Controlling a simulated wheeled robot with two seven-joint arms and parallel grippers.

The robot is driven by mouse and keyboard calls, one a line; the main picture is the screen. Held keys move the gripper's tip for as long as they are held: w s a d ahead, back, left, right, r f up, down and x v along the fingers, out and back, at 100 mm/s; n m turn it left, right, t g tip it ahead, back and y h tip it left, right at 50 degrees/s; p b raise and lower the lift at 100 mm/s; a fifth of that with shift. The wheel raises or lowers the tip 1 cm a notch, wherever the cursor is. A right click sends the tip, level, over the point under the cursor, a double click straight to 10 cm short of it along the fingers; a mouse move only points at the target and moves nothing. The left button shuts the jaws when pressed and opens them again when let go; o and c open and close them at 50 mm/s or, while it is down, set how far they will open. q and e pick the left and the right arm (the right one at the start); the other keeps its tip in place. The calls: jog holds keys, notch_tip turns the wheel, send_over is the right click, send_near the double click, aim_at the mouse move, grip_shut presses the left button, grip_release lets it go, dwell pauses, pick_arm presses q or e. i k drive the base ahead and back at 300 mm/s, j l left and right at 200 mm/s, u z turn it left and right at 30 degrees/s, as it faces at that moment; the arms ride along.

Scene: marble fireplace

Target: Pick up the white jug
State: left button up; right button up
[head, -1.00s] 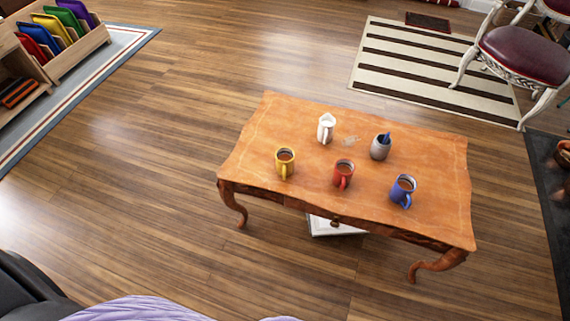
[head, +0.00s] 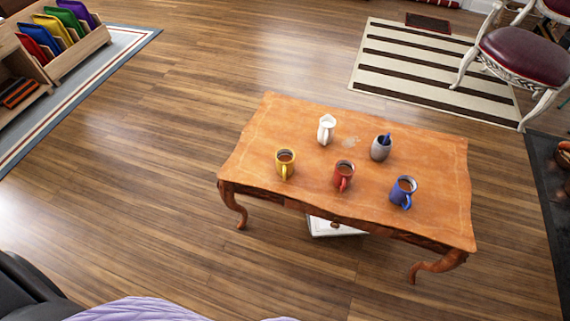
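The white jug (head: 326,130) stands upright near the back of the wooden table (head: 265,130), left of the middle. Its handle side faces the viewer. Nothing is touching it. Neither of my grippers shows in the head view.
On the table stand a yellow mug (head: 285,165), a red mug (head: 343,177), a blue mug (head: 403,192) and a grey pot (head: 380,149) with a blue item. A white object (head: 335,229) lies beneath. A chair (head: 520,55) stands at the upper right. Floor left of the table is clear.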

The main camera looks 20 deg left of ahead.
aim_at(327, 123)
jog(key=i+j+z, duration=0.25)
jog(key=i+j, duration=0.15)
jog(key=j, duration=0.25)
jog(key=i+j+z, duration=0.15)
jog(key=j, duration=0.2)
jog(key=i+j+z, duration=0.15)
jog(key=j, duration=0.2)
